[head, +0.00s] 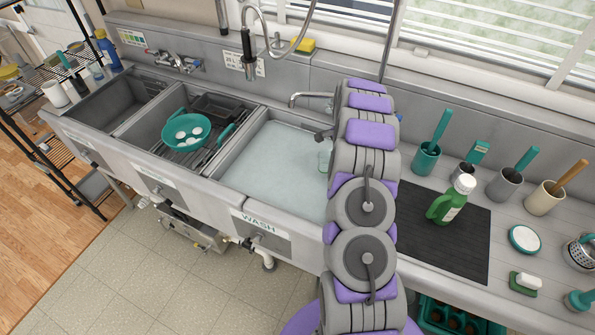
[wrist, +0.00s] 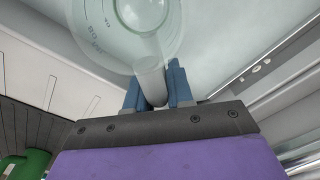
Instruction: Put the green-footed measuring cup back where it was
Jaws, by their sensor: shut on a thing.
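The measuring cup (wrist: 135,35) is clear, with printed markings and a pale handle, and fills the top of the wrist view. My gripper (wrist: 155,82) is shut on its handle, with a blue finger on each side. In the head view the cup (head: 325,155) shows as a small pale greenish shape at the right side of the wash basin, beside my arm. It appears over the water, but I cannot tell whether it touches it. No green foot can be made out.
The wash basin (head: 268,180) holds water. A teal pan (head: 187,132) with white things sits in the middle basin; the left basin (head: 112,101) looks empty. Right of my arm, a green bottle (head: 446,207) stands on a black mat (head: 470,250), with several brush holders behind.

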